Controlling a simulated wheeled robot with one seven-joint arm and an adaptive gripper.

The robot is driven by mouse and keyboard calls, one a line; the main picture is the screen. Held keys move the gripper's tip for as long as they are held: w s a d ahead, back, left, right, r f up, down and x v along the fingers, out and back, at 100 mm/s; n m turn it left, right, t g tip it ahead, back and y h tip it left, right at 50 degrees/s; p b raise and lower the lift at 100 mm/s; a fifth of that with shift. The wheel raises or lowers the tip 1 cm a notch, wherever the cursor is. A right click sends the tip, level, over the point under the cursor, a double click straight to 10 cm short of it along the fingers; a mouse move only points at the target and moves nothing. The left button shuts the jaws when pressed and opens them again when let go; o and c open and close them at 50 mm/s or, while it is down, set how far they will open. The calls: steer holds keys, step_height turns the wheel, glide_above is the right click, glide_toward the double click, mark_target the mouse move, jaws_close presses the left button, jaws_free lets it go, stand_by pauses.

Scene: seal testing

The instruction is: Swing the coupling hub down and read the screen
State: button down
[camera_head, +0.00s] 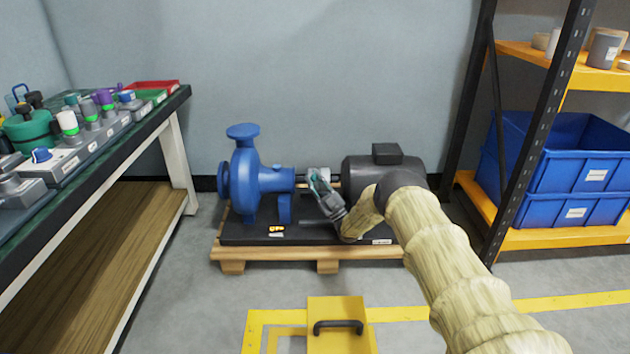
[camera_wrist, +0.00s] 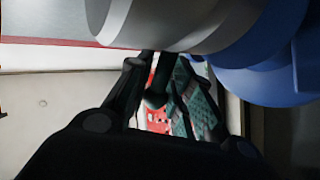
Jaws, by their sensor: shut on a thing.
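The blue pump (camera_head: 247,180) and the dark motor (camera_head: 362,176) stand on a black base. The light grey coupling hub (camera_head: 319,171) sits on the shaft between them. My gripper (camera_head: 318,183) reaches it from below right and is shut at its front. In the wrist view, the hub's smooth grey rim (camera_wrist: 165,22) crosses the top. My gripper (camera_wrist: 165,62) closes just below it around a small dark part, partly hidden by the fingers.
The base rests on a wooden pallet (camera_head: 285,254). A workbench (camera_head: 150,115) with several fittings stands at left. A rack with blue bins (camera_head: 560,165) stands at right. A yellow box with a black handle (camera_head: 340,340) is on the floor in front.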

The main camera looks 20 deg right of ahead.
steer(key=shift+r, duration=0.15)
steer(key=c, duration=1.5)
jaws_free()
steer(key=shift+o, duration=0.2)
steer(key=shift+s+d+f, duration=0.25)
steer(key=shift+s+f, duration=0.1)
steer(key=shift+f, duration=0.1)
steer(key=s+d, duration=0.6)
steer(key=s, duration=0.4)
steer(key=shift+s, duration=0.25)
